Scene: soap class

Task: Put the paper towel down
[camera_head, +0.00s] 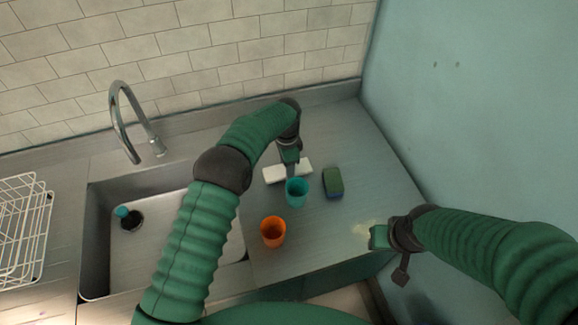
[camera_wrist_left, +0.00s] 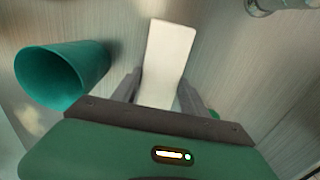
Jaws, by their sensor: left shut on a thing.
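The paper towel (camera_head: 274,175) is a flat white strip on or just above the grey counter behind the teal cup. I cannot tell whether it touches the counter. It also shows in the left wrist view (camera_wrist_left: 168,52), with its near end between my fingers. My left gripper (camera_head: 289,161) reaches down from above and is shut on the towel; its fingers also show in the left wrist view (camera_wrist_left: 160,92). My right gripper (camera_head: 378,238) is over the counter's front right edge, away from the towel. Its jaws are too small to read.
A teal cup (camera_head: 297,192) stands close in front of the towel, and shows in the wrist view (camera_wrist_left: 62,75). An orange cup (camera_head: 273,232) is nearer. A pale yellowish patch (camera_head: 364,229) is by my right gripper. The sink (camera_head: 160,270) is left.

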